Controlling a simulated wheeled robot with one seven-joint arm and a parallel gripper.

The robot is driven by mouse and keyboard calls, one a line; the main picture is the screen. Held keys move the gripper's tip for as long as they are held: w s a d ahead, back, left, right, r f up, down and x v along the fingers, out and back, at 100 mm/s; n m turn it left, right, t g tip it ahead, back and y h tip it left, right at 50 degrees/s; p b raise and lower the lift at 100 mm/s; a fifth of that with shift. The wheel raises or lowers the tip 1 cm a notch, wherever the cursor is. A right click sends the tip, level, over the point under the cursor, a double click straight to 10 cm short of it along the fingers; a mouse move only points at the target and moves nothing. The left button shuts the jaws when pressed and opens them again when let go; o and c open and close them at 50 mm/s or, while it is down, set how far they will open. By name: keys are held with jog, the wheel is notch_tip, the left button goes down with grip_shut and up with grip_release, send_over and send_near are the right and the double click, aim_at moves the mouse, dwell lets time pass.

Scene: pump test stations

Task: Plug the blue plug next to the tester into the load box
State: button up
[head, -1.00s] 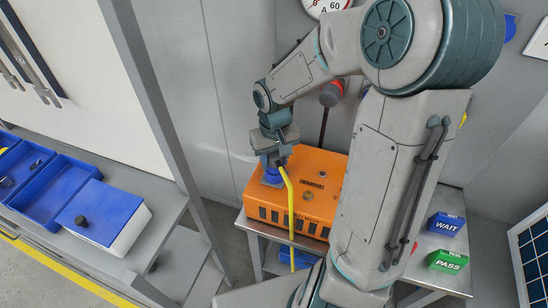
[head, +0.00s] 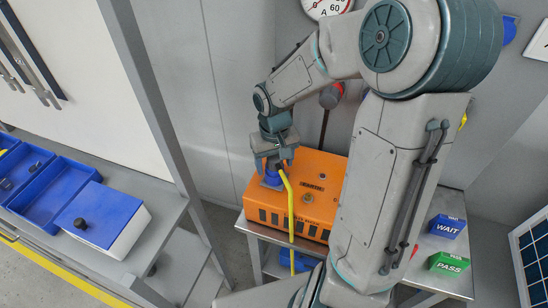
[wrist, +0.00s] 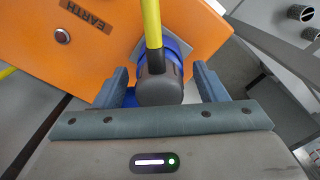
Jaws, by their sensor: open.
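The orange box (head: 323,169) stands on a metal table, with dark slots along its front. The plug (head: 271,180) shows blue at the box's left end, under my gripper (head: 273,163). In the wrist view the plug (wrist: 158,88) has a dark grey rounded back and a blue part against a grey plate on the orange face. A yellow cable (wrist: 152,22) leaves its back and hangs down in front of the box. My gripper's fingers are open, one on each side of the plug, with gaps visible. The plug appears seated at the box; its contacts are hidden.
A round button and an EARTH label (wrist: 88,17) are beside the plug. The blue WAIT block (head: 446,226) and green PASS block (head: 448,263) stand at the table's right.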

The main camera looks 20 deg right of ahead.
notch_tip(320, 180, up, 14)
jog(key=s+t, duration=0.3)
jog(key=s, duration=1.1)
jog(key=shift+s+m+t, duration=0.15)
jog(key=shift+m+t, duration=0.25)
